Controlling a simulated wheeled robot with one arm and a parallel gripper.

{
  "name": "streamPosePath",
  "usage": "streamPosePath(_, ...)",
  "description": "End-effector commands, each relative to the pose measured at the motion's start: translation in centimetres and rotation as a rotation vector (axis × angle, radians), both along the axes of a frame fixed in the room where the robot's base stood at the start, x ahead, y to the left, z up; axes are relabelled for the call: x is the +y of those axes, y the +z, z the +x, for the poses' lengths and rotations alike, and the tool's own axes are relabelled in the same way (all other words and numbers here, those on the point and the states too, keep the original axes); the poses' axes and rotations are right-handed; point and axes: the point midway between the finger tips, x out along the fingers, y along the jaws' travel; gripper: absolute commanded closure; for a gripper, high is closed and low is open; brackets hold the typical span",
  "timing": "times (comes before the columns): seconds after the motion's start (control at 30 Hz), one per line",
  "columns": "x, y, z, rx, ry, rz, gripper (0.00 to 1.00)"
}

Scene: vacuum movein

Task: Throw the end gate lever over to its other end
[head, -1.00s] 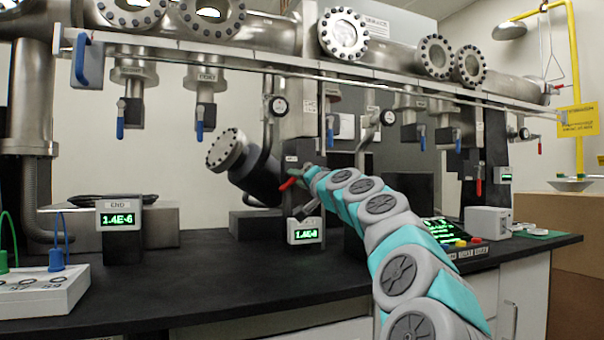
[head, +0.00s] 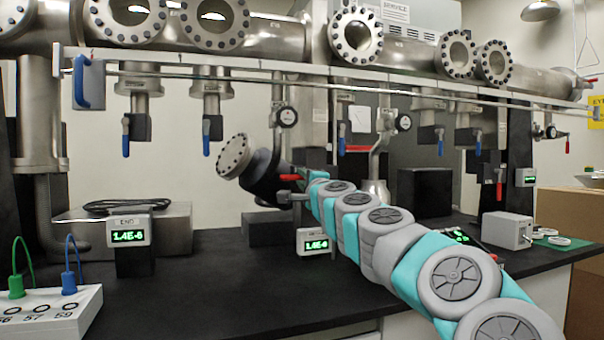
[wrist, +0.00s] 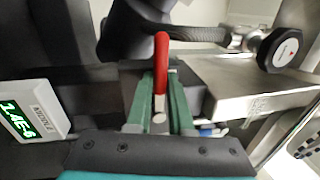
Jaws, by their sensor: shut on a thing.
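A red lever (wrist: 161,60) stands up between the two green fingers of my gripper (wrist: 161,95) in the wrist view. The fingers are shut on it, and its lower part is between them. In the head view the red lever (head: 290,177) lies nearly level at the tip of my arm, beside a dark angled cylinder with a steel flange (head: 233,157). My fingers are hard to make out there. The label on this lever's valve cannot be read. A display marked END (head: 128,237) stands apart on the bench to the left.
A small display (head: 312,241) stands just below my gripper and also shows at left in the wrist view (wrist: 27,118). A gauge (wrist: 280,48) is at right there. Blue levers (head: 126,137) hang under the long beamline. The front bench top (head: 230,285) is clear.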

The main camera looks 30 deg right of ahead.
Motion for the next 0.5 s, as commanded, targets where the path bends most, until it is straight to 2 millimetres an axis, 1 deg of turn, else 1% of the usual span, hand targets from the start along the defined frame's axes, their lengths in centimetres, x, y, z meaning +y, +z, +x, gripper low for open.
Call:
streamPosePath(0.03, -0.19, 0.59, -0.20, -0.008, -0.005, 0.010, 1.00)
streamPosePath(0.5, -0.34, 0.99, -0.39, -0.019, -0.009, 0.031, 1.00)
